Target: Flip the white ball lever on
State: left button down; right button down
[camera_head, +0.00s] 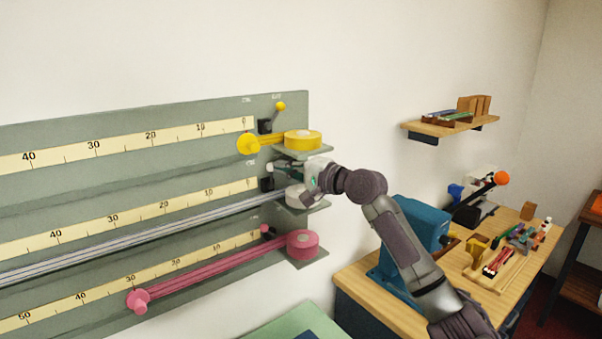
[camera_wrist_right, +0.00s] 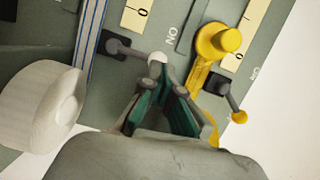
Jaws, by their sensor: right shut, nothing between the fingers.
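The white ball lever has a dark rod ending in a white ball. In the right wrist view the ball (camera_wrist_right: 157,57) sits just beyond my right fingertips, with the rod running left to its dark base. In the head view the dark base (camera_head: 267,184) shows at the middle rail; most of the lever is hidden by or blends with the gripper. My right gripper (camera_head: 286,168) reaches in from the right to this lever; its fingertips (camera_wrist_right: 165,90) are shut and empty. I cannot tell whether they touch the ball. My left gripper is not in view.
A yellow ball lever (camera_head: 280,106) and yellow spool (camera_head: 303,140) are above, a white spool (camera_wrist_right: 45,105) is close beside the gripper, and a pink spool (camera_head: 302,244) is below. A workbench (camera_head: 370,285) with a blue machine (camera_head: 425,225) stands right of the grey board (camera_head: 200,105).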

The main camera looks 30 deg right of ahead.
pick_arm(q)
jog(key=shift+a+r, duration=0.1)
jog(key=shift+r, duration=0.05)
pick_arm(e)
jog(key=shift+a, duration=0.2)
pick_arm(q)
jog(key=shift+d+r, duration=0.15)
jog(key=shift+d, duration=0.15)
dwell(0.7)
jog(key=shift+p, duration=0.3)
